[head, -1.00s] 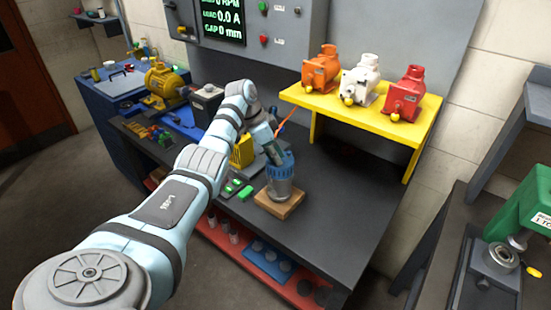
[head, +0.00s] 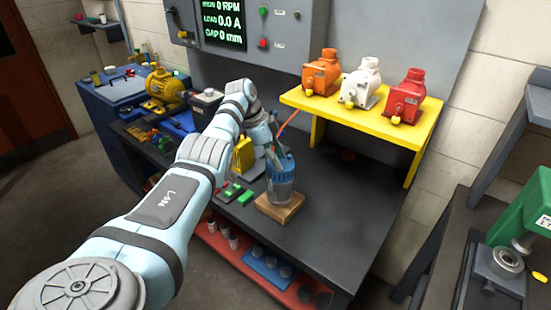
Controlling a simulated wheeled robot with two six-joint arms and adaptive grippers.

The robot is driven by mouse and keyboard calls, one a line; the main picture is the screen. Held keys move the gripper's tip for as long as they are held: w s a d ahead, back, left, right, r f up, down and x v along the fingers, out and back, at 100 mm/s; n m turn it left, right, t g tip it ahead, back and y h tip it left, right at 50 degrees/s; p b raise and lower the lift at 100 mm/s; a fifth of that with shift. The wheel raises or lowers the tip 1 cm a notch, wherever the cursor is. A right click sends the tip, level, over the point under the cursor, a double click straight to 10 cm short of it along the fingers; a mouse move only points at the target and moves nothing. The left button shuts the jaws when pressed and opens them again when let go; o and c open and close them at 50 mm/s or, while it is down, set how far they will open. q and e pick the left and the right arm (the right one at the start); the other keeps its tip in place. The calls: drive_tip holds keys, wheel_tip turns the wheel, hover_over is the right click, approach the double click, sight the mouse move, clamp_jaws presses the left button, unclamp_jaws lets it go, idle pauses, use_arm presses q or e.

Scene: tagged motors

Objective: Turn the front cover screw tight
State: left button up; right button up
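A motor (head: 281,188) with a grey body and a blue upper part stands upright on a wooden block (head: 279,207) on the dark bench. My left arm reaches in from the left, and its gripper (head: 278,158) is at the top of the motor. The fingers are small and partly hidden, so I cannot tell whether they are open or shut or whether they touch it. The front cover screw is too small to make out. My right gripper is not in the head view.
Orange (head: 321,73), white (head: 361,83) and red (head: 405,97) motors stand on a yellow shelf (head: 425,130) behind. A yellow motor (head: 165,87) is at the back left. A green press (head: 522,210) stands at the right. The bench right of the block is clear.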

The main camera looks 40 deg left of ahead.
use_arm(q)
drive_tip(key=v, duration=1.2)
